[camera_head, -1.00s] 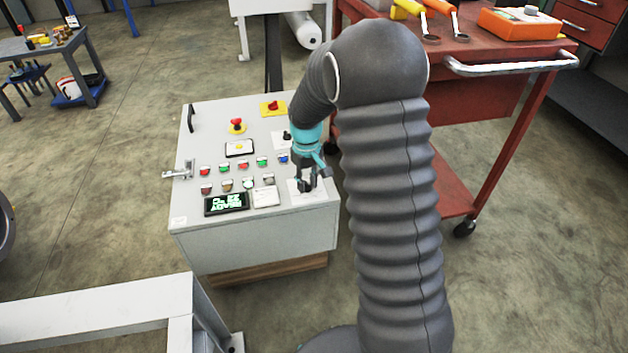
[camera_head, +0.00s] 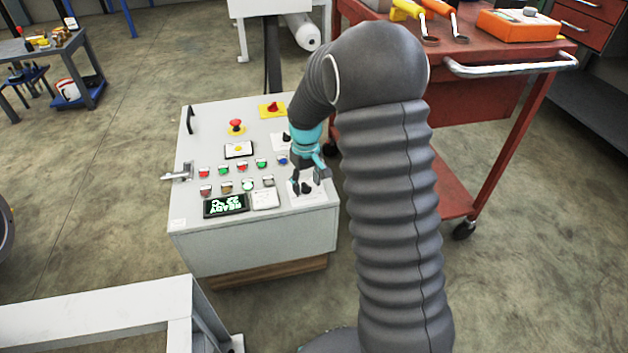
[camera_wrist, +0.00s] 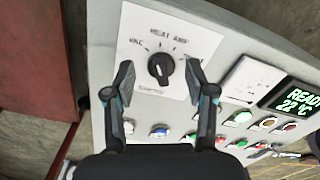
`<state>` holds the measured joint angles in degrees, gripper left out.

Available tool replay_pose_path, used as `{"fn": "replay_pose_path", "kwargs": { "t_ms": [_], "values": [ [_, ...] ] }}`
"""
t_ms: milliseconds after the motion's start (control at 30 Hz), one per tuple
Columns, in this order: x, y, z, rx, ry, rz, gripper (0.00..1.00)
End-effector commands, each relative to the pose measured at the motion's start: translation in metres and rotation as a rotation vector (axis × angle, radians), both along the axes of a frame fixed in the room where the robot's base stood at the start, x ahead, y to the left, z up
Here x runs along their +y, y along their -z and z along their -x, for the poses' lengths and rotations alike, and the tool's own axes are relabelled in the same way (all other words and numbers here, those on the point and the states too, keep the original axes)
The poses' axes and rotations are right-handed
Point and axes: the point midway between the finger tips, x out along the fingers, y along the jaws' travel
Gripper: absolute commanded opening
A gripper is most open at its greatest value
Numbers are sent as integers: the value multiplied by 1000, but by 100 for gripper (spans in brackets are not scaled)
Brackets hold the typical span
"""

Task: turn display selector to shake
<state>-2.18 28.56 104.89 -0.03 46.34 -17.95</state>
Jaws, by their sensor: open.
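The display selector is a black rotary knob (camera_wrist: 160,68) on a white label plate (camera_wrist: 135,45) in the wrist view. Its label has several position words around the knob, one reading "VAC" at the left; the right-hand word is too blurred to read. In the head view the knob (camera_head: 306,188) sits near the panel's front right corner. My gripper (camera_wrist: 165,85) is open, its fingers on either side of the knob and apart from it. It also shows in the head view (camera_head: 310,182), just above the knob.
The grey control box (camera_head: 255,250) has several coloured buttons, a display (camera_head: 226,205) reading "READY 22 °C" and a red emergency button (camera_head: 236,125). A red tool cart (camera_head: 500,60) stands to the right. A pale metal frame (camera_head: 100,310) is at the front left.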

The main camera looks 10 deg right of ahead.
Motion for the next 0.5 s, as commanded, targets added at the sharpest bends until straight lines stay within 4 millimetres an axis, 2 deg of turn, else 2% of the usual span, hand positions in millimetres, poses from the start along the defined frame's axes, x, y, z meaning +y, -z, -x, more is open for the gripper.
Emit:
{"fn": "replay_pose_path", "kwargs": {
  "t_ms": [167, 500],
  "values": [
    [1, -13, 0, -2, -2, -1, 55],
    [0, -78, -1, -5, 0, 0, 55]
  ]
}}
